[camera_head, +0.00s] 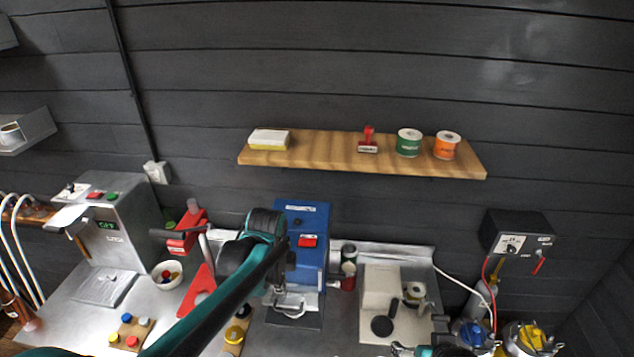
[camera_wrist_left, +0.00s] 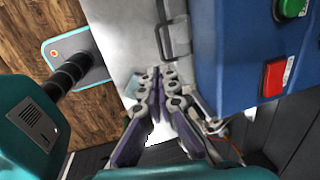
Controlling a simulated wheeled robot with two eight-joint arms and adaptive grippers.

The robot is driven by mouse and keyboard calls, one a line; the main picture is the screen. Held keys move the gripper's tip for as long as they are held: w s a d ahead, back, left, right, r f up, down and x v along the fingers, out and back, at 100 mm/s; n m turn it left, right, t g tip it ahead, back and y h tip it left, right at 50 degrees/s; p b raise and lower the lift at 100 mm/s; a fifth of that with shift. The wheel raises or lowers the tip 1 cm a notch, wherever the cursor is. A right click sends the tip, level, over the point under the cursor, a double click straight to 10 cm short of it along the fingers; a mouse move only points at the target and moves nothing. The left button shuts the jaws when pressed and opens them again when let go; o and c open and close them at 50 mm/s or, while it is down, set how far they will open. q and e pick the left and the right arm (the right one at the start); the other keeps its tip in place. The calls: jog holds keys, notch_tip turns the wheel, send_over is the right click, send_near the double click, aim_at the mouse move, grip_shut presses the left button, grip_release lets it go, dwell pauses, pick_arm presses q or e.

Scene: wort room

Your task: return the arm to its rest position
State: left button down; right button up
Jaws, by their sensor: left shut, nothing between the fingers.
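My left arm (camera_head: 215,305) comes in from the lower left and reaches up in front of the blue machine (camera_head: 312,222) in the head view. My left gripper (camera_wrist_left: 161,72) shows in the left wrist view with its fingers together and nothing between them. It is beside the blue machine (camera_wrist_left: 235,50), close to a grey metal handle (camera_wrist_left: 178,35); I cannot tell if they touch. In the head view the arm partly covers the gripper. A teal and grey piece at the bottom edge seems to be my right gripper (camera_head: 402,348), mostly cut off.
A wooden shelf (camera_head: 330,158) holds a sponge, a stamp and two spools. A grey machine (camera_head: 125,220), a red tool (camera_head: 187,232) and a bowl (camera_head: 168,274) stand at left. A beige device (camera_head: 383,285) and a black meter box (camera_head: 517,233) are at right.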

pick_arm(q)
jog(key=s+a+f+n+t+b, duration=0.2)
jog(key=s+f+n+b, duration=0.5)
jog(key=f+n+b, duration=0.2)
jog(key=s+a+f+n+t+b, duration=0.2)
jog(key=s+f+n+t+b, duration=0.1)
jog(key=s+f+n+b, duration=0.5)
notch_tip(320, 180, down, 3)
jog(key=n+b, duration=0.1)
jog(key=b, duration=0.5)
jog(key=shift+s, duration=0.25)
jog(key=shift+f, duration=0.1)
